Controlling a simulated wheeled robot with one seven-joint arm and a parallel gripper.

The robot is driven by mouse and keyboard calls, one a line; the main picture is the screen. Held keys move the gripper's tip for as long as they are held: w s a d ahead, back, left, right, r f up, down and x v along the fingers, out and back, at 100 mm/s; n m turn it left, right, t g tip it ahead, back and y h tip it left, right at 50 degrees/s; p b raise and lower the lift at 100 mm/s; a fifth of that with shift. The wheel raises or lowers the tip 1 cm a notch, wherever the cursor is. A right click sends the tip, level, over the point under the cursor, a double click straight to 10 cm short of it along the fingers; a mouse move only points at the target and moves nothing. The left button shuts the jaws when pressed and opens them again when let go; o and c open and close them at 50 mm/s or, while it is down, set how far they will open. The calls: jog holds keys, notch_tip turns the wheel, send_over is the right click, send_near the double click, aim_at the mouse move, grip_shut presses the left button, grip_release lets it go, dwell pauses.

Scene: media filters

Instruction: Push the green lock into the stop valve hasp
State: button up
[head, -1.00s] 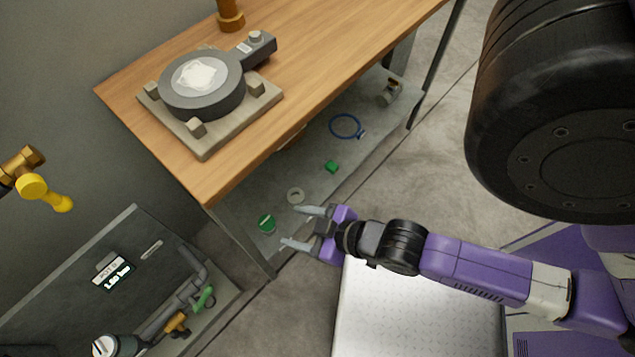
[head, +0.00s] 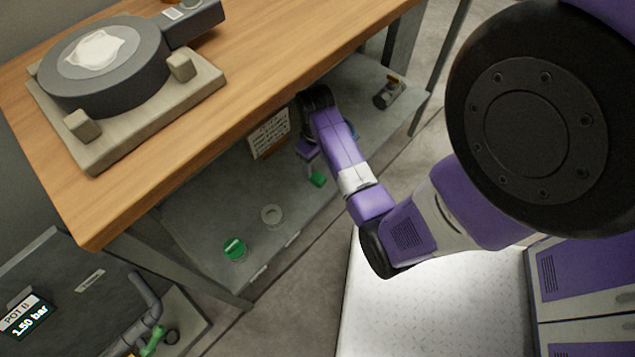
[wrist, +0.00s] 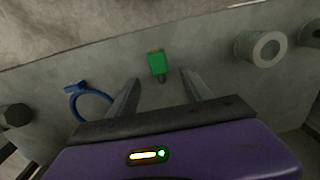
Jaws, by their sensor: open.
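The green lock (head: 317,179) lies on the grey lower shelf, just below my purple hand in the head view. In the wrist view the green lock (wrist: 157,63) sits ahead of and between the fingertips of my gripper (wrist: 159,78). The fingers are apart and do not visibly touch it. In the head view my arm hides most of the gripper. At the lower left, a green lever (head: 152,341) shows on pipework beside the pressure panel. The stop valve hasp cannot be made out clearly.
The wooden tabletop (head: 230,90) overhangs the shelf. A filter housing (head: 105,65) stands on it.

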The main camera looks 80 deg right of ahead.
aim_at(316, 176)
notch_tip(316, 176, down, 8)
jog(key=b, duration=0.4)
jog(key=shift+d+r, duration=0.1)
jog(key=shift+r, duration=0.15)
grip_shut()
